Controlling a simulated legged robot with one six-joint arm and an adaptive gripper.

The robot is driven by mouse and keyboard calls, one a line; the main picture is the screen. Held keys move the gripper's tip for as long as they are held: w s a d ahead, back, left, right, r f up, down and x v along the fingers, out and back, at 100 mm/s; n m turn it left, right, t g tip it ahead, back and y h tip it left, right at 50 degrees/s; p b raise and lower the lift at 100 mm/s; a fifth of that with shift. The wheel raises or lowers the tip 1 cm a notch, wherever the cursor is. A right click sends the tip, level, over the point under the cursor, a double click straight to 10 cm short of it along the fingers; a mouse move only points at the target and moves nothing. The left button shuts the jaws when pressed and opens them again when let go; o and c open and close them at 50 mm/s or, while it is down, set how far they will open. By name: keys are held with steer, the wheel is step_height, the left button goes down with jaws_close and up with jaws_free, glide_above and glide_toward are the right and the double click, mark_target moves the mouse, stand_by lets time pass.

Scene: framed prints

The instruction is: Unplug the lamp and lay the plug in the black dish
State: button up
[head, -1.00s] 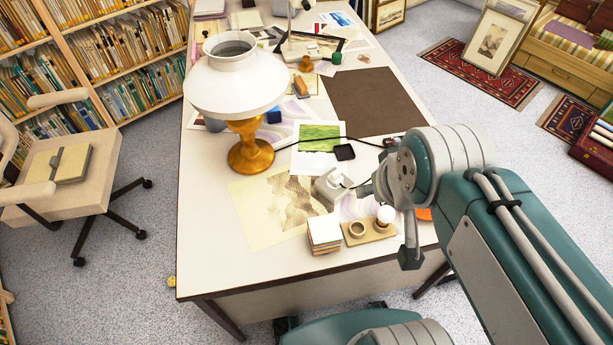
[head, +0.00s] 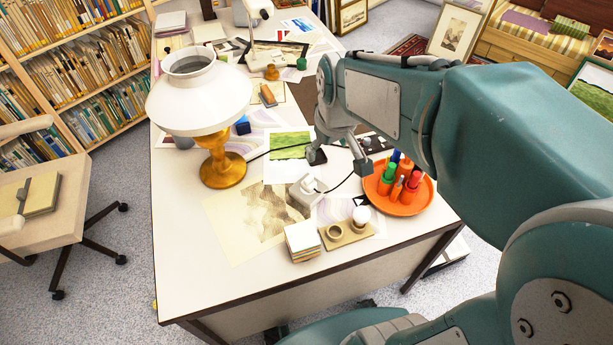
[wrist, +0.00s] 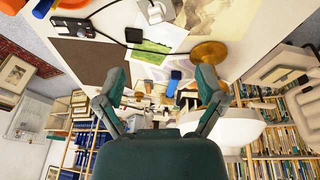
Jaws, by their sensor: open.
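The lamp (head: 220,160) has a white shade and an amber base and stands on the left of the desk. Its black cord runs right and loops back to the plug on a white socket block (head: 303,190), which also shows at the top of the wrist view (wrist: 155,12). The plug appears seated there; its details are too small to tell. The small black dish (wrist: 133,34) lies by the green print, partly covered by my gripper in the head view. My gripper (wrist: 160,80) is open and empty, beyond the socket block and apart from the plug.
An orange tray (head: 408,203) with several upright markers stands right of the block. A wooden holder (head: 346,235) with a white knob and a paper stack (head: 302,241) stand in front. A brown mat (wrist: 90,62) lies behind. A bare desk strip is at the front left.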

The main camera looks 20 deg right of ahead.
steer(key=w+f+n+g, duration=0.1)
steer(key=w+f+n, duration=0.1)
steer(key=w+f, duration=0.5)
steer(key=n+g, duration=0.2)
glide_above(309, 177)
step_height(309, 177, down, 10)
steer(key=shift+a+f, duration=0.1)
steer(key=shift+f, duration=0.05)
steer(key=shift+d+f, duration=0.25)
steer(key=shift+f, duration=0.15)
steer(key=shift+a, duration=0.1)
steer(key=shift+a+f, duration=0.1)
steer(key=shift+f, duration=4.4)
